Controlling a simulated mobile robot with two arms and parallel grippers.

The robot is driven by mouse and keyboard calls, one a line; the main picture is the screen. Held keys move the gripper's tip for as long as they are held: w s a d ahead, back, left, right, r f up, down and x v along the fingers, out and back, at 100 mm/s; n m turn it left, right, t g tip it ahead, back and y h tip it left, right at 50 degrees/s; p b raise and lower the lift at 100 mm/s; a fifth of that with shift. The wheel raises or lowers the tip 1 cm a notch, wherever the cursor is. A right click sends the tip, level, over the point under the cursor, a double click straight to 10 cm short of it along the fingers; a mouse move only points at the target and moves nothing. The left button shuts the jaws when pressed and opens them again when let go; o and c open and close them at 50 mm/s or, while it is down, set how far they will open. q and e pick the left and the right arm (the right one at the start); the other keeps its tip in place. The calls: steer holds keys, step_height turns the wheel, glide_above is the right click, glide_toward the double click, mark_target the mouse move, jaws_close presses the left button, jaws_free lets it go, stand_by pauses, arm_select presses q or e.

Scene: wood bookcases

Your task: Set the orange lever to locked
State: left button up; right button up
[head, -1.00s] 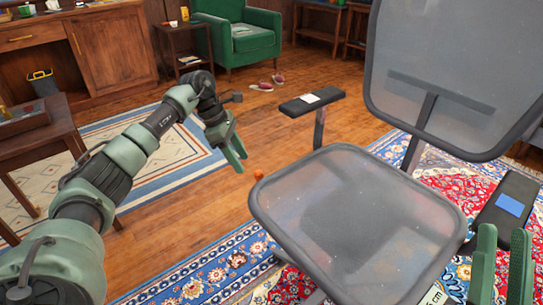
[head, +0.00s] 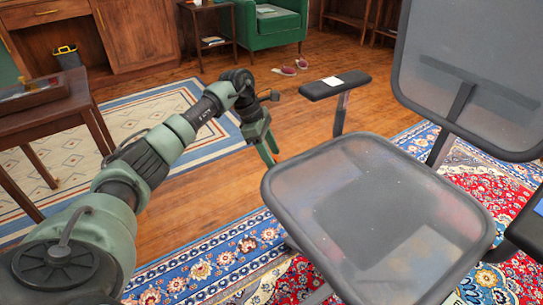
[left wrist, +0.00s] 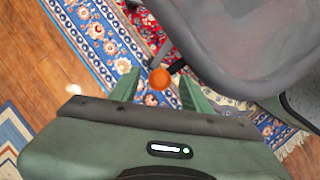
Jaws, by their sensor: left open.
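The orange lever's round knob (left wrist: 160,79) shows in the left wrist view, beside the mesh seat of the office chair (left wrist: 235,40). A thin dark stem seems to run from it toward the chair. My left gripper (head: 268,155) is open, with its green fingers pointing down at the left edge of the seat (head: 375,215). In the wrist view the knob appears between the two fingertips, touching neither; its depth relative to them is unclear. In the head view I do not see the knob. My right gripper is out of view.
The chair's backrest (head: 475,60) rises at the right, and an armrest (head: 335,86) with a white note stands behind the seat. A patterned rug (head: 215,265) lies below. A wooden table (head: 50,115) is at left. Bare floor lies left of the chair.

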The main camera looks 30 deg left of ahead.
arm_select(q)
steer(key=shift+f, duration=0.15)
jaws_close()
stand_by(1.4)
